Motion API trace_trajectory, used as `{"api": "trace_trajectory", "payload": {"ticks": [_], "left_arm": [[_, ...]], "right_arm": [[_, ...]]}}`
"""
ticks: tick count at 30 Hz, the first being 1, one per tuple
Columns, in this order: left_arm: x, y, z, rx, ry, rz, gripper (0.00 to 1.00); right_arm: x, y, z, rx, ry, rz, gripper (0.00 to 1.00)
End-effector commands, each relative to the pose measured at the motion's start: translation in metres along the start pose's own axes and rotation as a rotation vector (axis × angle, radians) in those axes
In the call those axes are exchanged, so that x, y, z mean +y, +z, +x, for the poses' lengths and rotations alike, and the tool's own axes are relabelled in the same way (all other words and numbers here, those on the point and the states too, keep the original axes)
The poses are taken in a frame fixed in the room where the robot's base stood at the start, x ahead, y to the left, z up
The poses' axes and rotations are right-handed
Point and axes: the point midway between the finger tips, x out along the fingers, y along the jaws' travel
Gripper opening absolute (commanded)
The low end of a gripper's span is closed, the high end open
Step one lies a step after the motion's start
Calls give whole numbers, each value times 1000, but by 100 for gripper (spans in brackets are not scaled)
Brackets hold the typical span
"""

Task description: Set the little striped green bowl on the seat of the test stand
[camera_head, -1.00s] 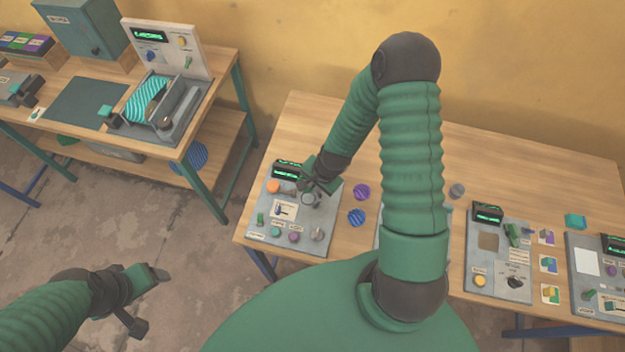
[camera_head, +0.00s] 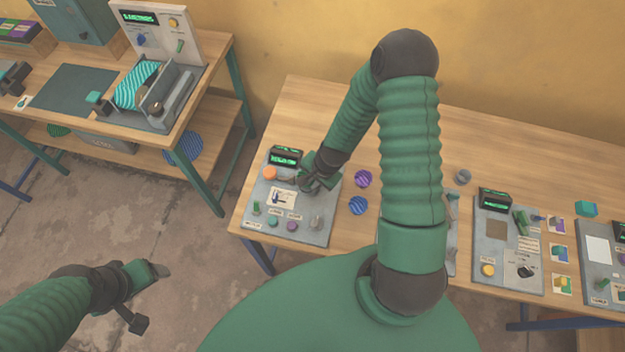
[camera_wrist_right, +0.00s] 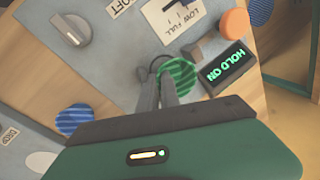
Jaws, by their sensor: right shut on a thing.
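The little striped green bowl (camera_wrist_right: 180,76) shows at my right fingertips in the right wrist view, partly hidden by the fingers. My right gripper (camera_head: 312,184) is shut on it, low over the upper right part of the grey test stand (camera_head: 262,218). It also shows in the right wrist view (camera_wrist_right: 166,88). The seat is mostly hidden by the gripper and bowl; I cannot tell whether the bowl touches it. The stand's display (camera_wrist_right: 228,68) reads "HOLD ON". My left gripper (camera_head: 150,295) is open and empty over the floor at lower left.
A purple striped disc (camera_head: 362,178) and a blue striped disc (camera_head: 358,205) lie right of the stand. An orange button (camera_wrist_right: 235,23) and a grey knob (camera_wrist_right: 68,30) are on the panel. More panels stand to the right. Another bench (camera_head: 215,60) is at left.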

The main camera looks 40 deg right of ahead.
Motion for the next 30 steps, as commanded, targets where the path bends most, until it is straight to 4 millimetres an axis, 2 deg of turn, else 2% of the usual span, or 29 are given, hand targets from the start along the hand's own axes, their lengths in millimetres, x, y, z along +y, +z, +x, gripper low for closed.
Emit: {"api": "trace_trajectory", "payload": {"ticks": [1,30], "left_arm": [[0,0,1,0,0,0,72],[0,0,1,0,0,0,72]], "right_arm": [[8,8,2,-20,16,1,0],[16,12,1,-20,19,5,0]]}}
